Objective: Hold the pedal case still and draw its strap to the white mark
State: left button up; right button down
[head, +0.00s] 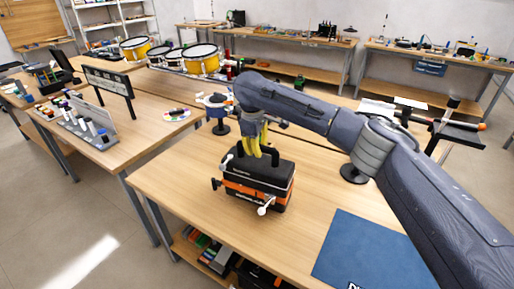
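The pedal case (258,172) is a black box with an orange band, upright on the near wooden table in the head view. A dark handle (272,153) stands on its top. White-tipped parts stick out at its left and front. I cannot make out which part is the strap, and no white mark can be told for sure. My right gripper (256,150), with yellow fingers, points down at the case top by the handle. Whether it touches or grips the handle is unclear. My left gripper is not in view.
A dark blue mat (362,250) lies at the table's front right. Bare wood lies left of the case. A round black base (354,174) stands behind the mat, under my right arm. A blue-and-white item (216,104) stands behind the case. Drums (201,60) stand farther back.

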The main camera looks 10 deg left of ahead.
aim_at(257, 160)
jog(key=shift+f, duration=1.1)
jog(key=shift+f, duration=0.45)
dwell(0.9)
jog(key=c, duration=1.9)
grip_release()
jog(key=shift+c, duration=0.2)
grip_shut()
jog(key=shift+r, duration=0.1)
jog(key=shift+f, duration=0.3)
